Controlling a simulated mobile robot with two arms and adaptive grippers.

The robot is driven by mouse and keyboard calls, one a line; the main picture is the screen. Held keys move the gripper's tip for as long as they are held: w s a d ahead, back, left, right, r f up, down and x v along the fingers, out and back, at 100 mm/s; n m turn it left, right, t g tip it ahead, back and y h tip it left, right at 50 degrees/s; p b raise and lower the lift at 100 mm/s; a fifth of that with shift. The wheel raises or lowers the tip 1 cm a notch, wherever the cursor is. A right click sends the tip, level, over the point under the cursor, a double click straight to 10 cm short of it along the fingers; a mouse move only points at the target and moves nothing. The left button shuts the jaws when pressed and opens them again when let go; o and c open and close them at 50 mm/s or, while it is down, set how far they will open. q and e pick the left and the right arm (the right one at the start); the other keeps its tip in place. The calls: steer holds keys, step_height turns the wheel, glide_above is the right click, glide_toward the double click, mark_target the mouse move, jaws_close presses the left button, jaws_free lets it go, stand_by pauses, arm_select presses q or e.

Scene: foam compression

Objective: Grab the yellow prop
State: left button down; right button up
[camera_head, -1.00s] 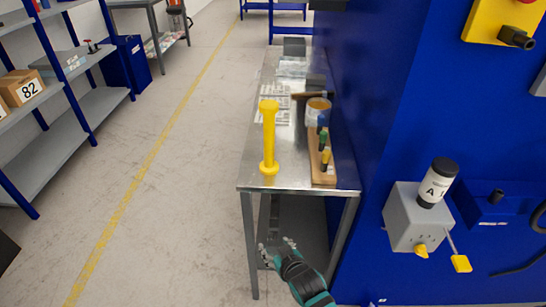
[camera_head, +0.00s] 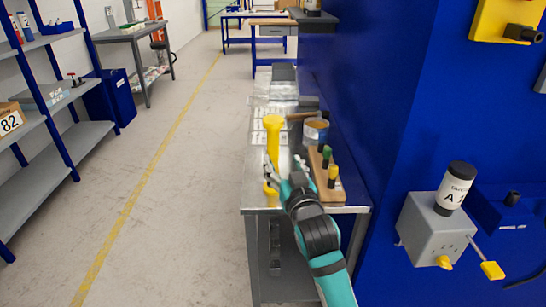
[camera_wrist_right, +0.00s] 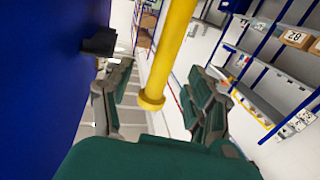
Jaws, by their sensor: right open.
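The yellow prop (camera_head: 273,146) is a tall rod with a wide foot and a thick top. It stands upright near the front left of the metal table (camera_head: 262,206). My right gripper (camera_head: 279,172) is at the prop's lower part in the head view, and the arm hides some of the table. In the right wrist view the prop (camera_wrist_right: 169,50) stands between the spread fingers of my right gripper (camera_wrist_right: 160,82). The fingers are open, with gaps on both sides of the prop. My left gripper is not in view.
A wooden block with colored-handled tools (camera_head: 326,180) stands close right of my gripper. A can (camera_head: 316,130) and a hammer lie behind it. A blue wall (camera_head: 390,120) bounds the table's right side, with a grey box (camera_head: 436,230) on it.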

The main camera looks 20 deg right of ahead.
mark_target(275, 155)
steer(key=w, duration=0.2)
steer(key=shift+w+d, duration=0.1)
steer(key=shift+w, duration=0.25)
steer(key=w, duration=0.2)
steer(key=w+f, duration=0.1)
steer(key=w, duration=0.2)
steer(key=shift+w+a, duration=0.1)
steer(key=shift+a, duration=0.1)
jaws_close()
stand_by(0.3)
steer(key=shift+r, duration=0.15)
